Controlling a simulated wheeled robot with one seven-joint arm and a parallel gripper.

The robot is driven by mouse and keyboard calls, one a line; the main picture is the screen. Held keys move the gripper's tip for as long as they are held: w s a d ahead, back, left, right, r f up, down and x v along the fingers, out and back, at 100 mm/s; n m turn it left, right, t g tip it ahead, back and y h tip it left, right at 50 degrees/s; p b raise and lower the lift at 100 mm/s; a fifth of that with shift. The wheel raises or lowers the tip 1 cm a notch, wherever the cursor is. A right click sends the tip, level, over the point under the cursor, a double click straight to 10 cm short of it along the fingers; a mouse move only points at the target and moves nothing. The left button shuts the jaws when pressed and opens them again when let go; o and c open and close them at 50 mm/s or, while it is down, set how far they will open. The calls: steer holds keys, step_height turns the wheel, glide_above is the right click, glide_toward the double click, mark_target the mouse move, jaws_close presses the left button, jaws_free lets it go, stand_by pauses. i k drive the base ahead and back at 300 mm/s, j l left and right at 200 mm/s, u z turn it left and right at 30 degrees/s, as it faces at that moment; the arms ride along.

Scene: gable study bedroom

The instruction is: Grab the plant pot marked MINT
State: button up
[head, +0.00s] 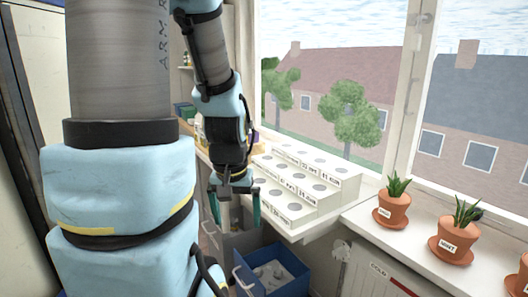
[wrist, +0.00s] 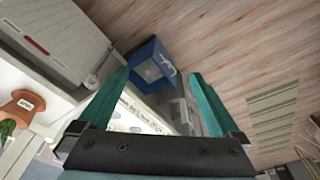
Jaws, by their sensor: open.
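The terracotta pot whose label appears to read MINT (head: 455,250) stands upright on the windowsill at the right of the head view, with a spiky green plant in it. A similar pot (head: 391,215) stands to its left; its label is too small to read surely. Part of a third pot (head: 524,272) is cut off at the right edge. My gripper (head: 235,208) is open and empty, pointing down, well left of the pots. The wrist view shows its two teal fingers (wrist: 158,79) apart, and one labelled pot (wrist: 18,108) at the left edge; I cannot tell which.
A white stepped rack (head: 305,190) with round holes and labels stands between my gripper and the pots. A white radiator (head: 365,275) is under the sill. The window (head: 330,90) is behind.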

mark_target(456, 235)
steer(key=i+j, duration=0.25)
steer(key=i, duration=0.25)
steer(key=i+j+z, duration=0.1)
steer(key=z, duration=0.25)
steer(key=i+j+z, duration=0.2)
steer(key=z, duration=0.15)
steer(key=i+j+z, duration=0.15)
steer(key=z, duration=0.7)
